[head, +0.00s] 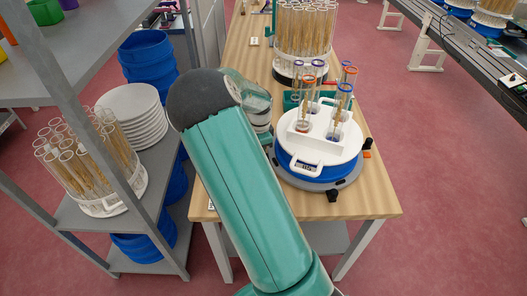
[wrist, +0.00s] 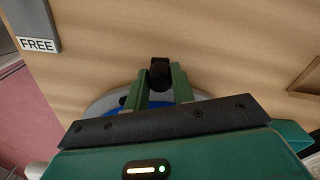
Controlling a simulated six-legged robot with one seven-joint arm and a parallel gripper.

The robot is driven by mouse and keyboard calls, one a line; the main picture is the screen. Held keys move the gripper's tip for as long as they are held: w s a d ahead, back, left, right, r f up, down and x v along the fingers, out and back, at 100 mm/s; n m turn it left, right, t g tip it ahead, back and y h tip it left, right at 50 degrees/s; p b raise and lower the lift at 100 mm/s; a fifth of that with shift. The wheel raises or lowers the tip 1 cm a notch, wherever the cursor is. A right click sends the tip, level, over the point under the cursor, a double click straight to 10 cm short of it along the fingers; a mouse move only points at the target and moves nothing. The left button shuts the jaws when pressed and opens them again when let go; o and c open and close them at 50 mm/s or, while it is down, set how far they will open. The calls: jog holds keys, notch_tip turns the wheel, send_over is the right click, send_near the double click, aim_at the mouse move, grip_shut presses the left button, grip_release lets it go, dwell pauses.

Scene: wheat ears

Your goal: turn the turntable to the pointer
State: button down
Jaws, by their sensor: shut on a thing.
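The turntable (head: 293,154) stands on the wooden bench, with a white top, a blue band and a grey base. A white rack with several ring-topped tubes stands on it. A black knob (head: 333,196) sticks out at its front edge. An orange piece (head: 367,143) with a black part beside it is at its right edge; I cannot tell whether it is the pointer. In the wrist view, my gripper (wrist: 161,82) is shut on a black knob (wrist: 160,68) at the turntable's grey rim (wrist: 105,103). In the head view, my arm hides my fingers.
A "FREE" label (wrist: 38,45) lies on the bench (head: 375,205). A large round holder of wheat ears (head: 305,30) stands behind the turntable. A grey shelf (head: 85,225) with plates, tubes and blue tubs is at the left. The bench's front right is clear.

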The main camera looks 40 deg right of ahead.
jog(key=shift+w+d+m, duration=0.5)
jog(key=shift+w, duration=0.3)
jog(key=w+d+m, duration=0.3)
jog(key=d, duration=0.1)
jog(key=w+d+m, duration=0.3)
jog(key=w+d, duration=0.1)
jog(key=shift+w+d, duration=0.1)
jog(key=shift+d, duration=0.05)
jog(key=d+m, duration=0.1)
jog(key=w+d+m, duration=0.1)
jog(key=d, duration=0.1)
jog(key=d+m, duration=0.1)
jog(key=shift+w+d, duration=0.3)
jog(key=shift+d, duration=0.05)
jog(key=shift+w+d+m, duration=0.2)
jog(key=shift+d+m, duration=0.5)
jog(key=shift+d, duration=0.55)
jog(key=shift+d+m, duration=1)
jog(key=shift+d, duration=0.6)
jog(key=c, duration=1.2)
grip_release()
jog(key=shift+r, duration=0.1)
